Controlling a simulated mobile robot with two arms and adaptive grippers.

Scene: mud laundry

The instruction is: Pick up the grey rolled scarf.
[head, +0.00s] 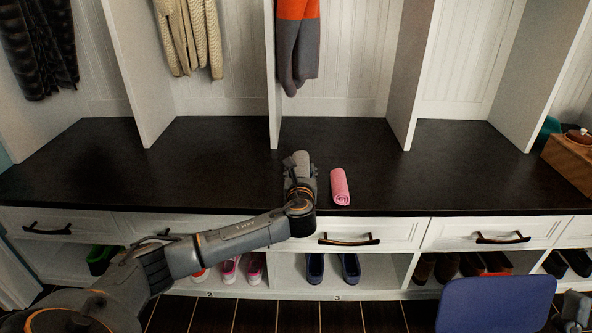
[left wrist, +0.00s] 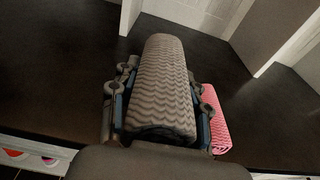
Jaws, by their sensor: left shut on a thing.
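The grey rolled scarf (left wrist: 162,85) has a wavy ribbed texture and lies lengthwise between the two fingers of my left gripper (left wrist: 160,118) in the left wrist view. The fingers touch it on both sides, and the gripper is shut on it. In the head view my left gripper (head: 299,180) is over the front part of the dark bench top, with the scarf (head: 298,157) showing at its far end. I cannot tell whether the scarf touches the bench. A grey part of mine shows at the lower right corner of the head view; its jaws cannot be made out.
A pink rolled cloth (head: 340,186) lies on the bench (head: 220,165) just right of my left gripper; it also shows in the left wrist view (left wrist: 216,120). White upright dividers (head: 409,85) stand behind. A wooden box (head: 568,165) is at the far right. The bench's left side is clear.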

